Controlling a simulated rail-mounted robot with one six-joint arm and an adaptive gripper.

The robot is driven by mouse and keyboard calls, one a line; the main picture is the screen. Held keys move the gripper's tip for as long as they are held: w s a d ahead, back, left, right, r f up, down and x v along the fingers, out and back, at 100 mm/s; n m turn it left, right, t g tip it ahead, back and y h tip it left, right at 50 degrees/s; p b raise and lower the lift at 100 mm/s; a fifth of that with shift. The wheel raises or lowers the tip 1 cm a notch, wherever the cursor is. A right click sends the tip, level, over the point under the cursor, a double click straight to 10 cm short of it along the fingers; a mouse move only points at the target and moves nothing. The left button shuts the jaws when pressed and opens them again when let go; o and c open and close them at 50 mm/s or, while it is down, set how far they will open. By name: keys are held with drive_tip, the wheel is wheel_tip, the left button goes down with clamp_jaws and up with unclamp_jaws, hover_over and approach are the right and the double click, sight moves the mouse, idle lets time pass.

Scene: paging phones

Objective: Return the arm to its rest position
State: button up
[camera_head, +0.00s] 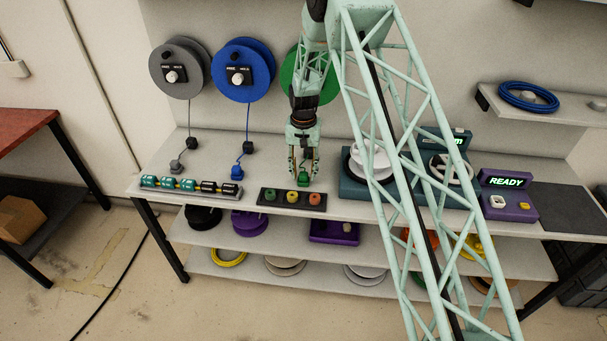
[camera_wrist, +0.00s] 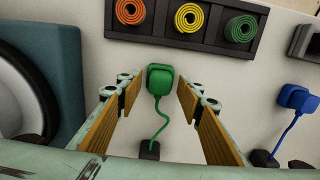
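My gripper (camera_head: 303,177) hangs over the table in front of the green reel (camera_head: 300,75). In the wrist view, my gripper (camera_wrist: 158,92) is open, with its two wood-coloured finger pads apart. A green plug (camera_wrist: 160,80) on a green cord lies on the table between and just beyond the fingertips, with bare table on both sides of it. In the head view the green plug (camera_head: 304,181) shows between the fingers. My arm reaches in from the lower right, bends high up and hangs down over the table, hiding part of the green reel.
A dark strip (camera_head: 261,196) with green, orange and yellow coils lies in front of my gripper. A blue plug (camera_head: 237,172) is to the left. A teal device (camera_head: 352,190) stands close on the right. A purple box reading READY (camera_head: 510,205) is farther right. Shelves run below the table.

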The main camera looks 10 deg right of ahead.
drive_tip(key=c, duration=0.8)
drive_tip(key=shift+r, duration=0.2)
drive_tip(key=shift+r+p, duration=3.75)
drive_tip(key=shift+r, duration=7.6)
